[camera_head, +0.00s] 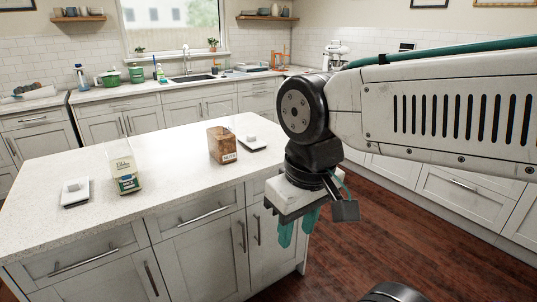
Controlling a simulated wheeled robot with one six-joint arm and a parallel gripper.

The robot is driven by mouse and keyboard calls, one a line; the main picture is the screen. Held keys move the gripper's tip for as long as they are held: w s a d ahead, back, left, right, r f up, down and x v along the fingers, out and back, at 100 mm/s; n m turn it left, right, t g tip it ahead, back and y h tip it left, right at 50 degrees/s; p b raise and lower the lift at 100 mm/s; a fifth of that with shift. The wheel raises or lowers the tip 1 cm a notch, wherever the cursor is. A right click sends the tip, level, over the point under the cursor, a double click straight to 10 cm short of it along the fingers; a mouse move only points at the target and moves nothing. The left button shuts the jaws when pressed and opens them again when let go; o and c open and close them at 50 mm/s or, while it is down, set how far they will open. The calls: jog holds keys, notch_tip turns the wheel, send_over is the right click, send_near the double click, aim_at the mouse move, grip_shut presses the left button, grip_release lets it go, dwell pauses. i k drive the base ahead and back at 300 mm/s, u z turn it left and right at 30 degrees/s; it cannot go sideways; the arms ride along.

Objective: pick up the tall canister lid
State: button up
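Two flat square pieces with a small white block on top, which look like lids, lie on the white island counter. One lid-like piece (75,193) is at the left, beside a tall cream carton-like container (122,168). The other lid-like piece (254,143), with a darker edge, is at the right, beside a brown box-like container (222,146). I cannot tell which one is the tall canister lid. My gripper (297,232) points down just off the island's right front side, apart from both pieces. Its teal fingers are apart, with nothing visible between them.
The island top (175,160) has free room between the two containers and along its front edge. Drawers and cabinet doors with handles face me below. Wooden floor (410,260) is clear at the right. A back counter holds a sink (190,78) and green pots (112,78).

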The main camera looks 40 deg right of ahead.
aim_at(257, 145)
jog(key=u, duration=0.2)
jog(key=k, duration=0.3)
jog(key=z, duration=1.2)
jog(key=i, duration=0.7)
jog(key=z, duration=0.5)
jog(key=i, duration=0.8)
jog(key=u, duration=0.85)
jog(key=i, duration=0.6)
jog(key=u, duration=0.6)
